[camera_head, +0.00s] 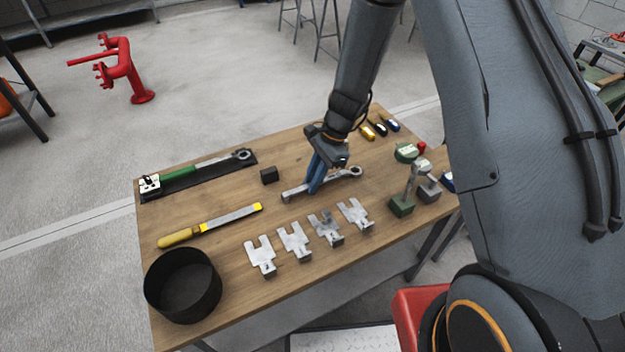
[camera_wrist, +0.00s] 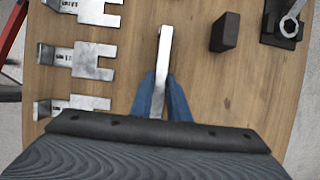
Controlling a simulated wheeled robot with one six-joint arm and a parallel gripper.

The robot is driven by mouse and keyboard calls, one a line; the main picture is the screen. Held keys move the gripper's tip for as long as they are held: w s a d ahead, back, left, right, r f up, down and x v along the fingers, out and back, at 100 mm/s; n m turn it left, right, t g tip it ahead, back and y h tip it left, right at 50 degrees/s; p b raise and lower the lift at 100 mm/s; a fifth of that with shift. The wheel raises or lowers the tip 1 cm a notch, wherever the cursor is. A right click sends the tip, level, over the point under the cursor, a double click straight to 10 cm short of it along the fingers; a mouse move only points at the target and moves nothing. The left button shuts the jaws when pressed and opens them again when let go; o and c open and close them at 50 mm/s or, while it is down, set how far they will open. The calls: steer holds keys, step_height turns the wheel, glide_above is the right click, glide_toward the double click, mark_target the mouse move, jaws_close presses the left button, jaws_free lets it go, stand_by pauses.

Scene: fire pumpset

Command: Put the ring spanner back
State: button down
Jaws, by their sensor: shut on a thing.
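The ring spanner (camera_head: 294,194) is a grey metal bar with a ring at its right end, at the middle of the wooden table in the head view. My gripper (camera_head: 314,188) points down with its blue fingers shut around the spanner's shaft. In the wrist view the fingers of my gripper (camera_wrist: 162,105) stand on both sides of the spanner (camera_wrist: 164,55), whose far end points away. The ring end is hidden there by the gripper. The spanner is at or just above the tabletop; I cannot tell whether it touches.
A small black block (camera_head: 269,175) stands left of the spanner. Several metal brackets (camera_head: 294,241) line the front.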

mark_target(326, 178)
steer(key=shift+f, duration=0.1)
steer(key=c, duration=1.7)
jaws_free()
steer(key=b+v, duration=0.2)
steer(key=v, duration=1)
steer(key=s+d+r+n+h, duration=0.1)
steer(key=s+d+r+n, duration=0.2)
steer(key=s, duration=0.3)
steer(key=s+d+r+n+t+h, duration=0.1)
steer(key=s+d+r+n, duration=0.1)
steer(key=s+d+n, duration=0.2)
steer(key=s+d+r+n+t+h, duration=0.1)
steer(key=s+d+r+n+h, duration=0.1)
steer(key=s+n, duration=0.4)
steer(key=shift+s+d+r, duration=0.25)
steer(key=shift+s+r, duration=0.05)
steer(key=shift+s, duration=0.45)
steer(key=shift+s+d+r, duration=0.2)
steer(key=shift+s+r, duration=0.05)
steer(key=shift+s, duration=0.5)
steer(key=shift+s+d+r, duration=0.25)
steer(key=shift+s+r, duration=0.05)
steer(key=shift+s, duration=0.4)
